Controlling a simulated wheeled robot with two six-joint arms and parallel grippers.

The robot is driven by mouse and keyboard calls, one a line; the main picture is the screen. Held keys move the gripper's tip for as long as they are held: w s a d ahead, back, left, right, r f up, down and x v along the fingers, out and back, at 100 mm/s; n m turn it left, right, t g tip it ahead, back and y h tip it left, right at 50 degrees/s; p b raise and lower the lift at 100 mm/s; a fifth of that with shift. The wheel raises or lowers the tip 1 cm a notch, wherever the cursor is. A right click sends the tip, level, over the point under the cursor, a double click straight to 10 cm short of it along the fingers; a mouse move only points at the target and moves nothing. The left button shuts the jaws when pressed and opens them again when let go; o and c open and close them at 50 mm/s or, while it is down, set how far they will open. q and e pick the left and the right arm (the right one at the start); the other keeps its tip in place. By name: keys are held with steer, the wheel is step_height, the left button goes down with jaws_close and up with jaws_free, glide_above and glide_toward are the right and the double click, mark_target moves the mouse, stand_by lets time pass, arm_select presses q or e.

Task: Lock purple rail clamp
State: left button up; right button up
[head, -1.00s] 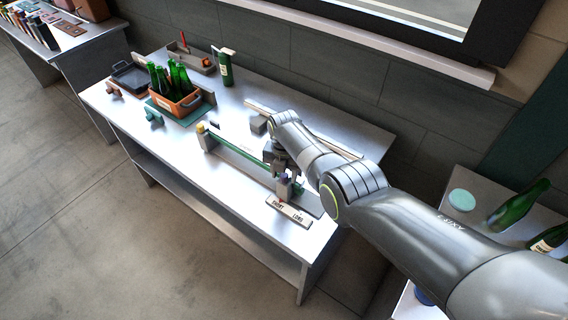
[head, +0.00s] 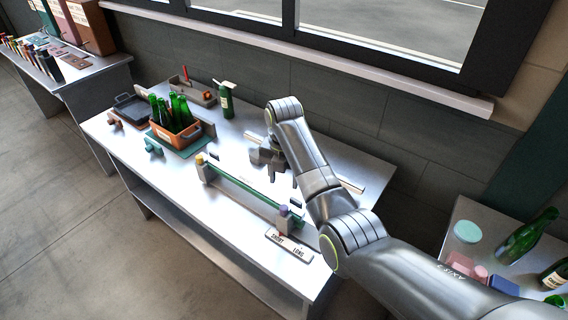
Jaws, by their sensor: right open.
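The purple rail clamp (head: 284,211) is a small purple-topped block at the near right end of a green rail (head: 243,190) on the steel workbench. A label plate (head: 289,245) reading "SHORT" and "LONG" lies in front of it. A similar yellow-topped clamp (head: 201,161) stands at the rail's far left end. My right gripper (head: 282,182) is open and empty above the bench, behind the purple clamp and apart from it. The clamp's lock state is too small to tell. My left gripper is not in view.
An orange crate (head: 186,141) of green bottles sits on a green mat at the bench's left, with a dark tray (head: 133,106) beside it.

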step_height(320, 180, up, 6)
steer(key=shift+f, duration=0.2)
steer(key=shift+f, duration=0.15)
stand_by(0.4)
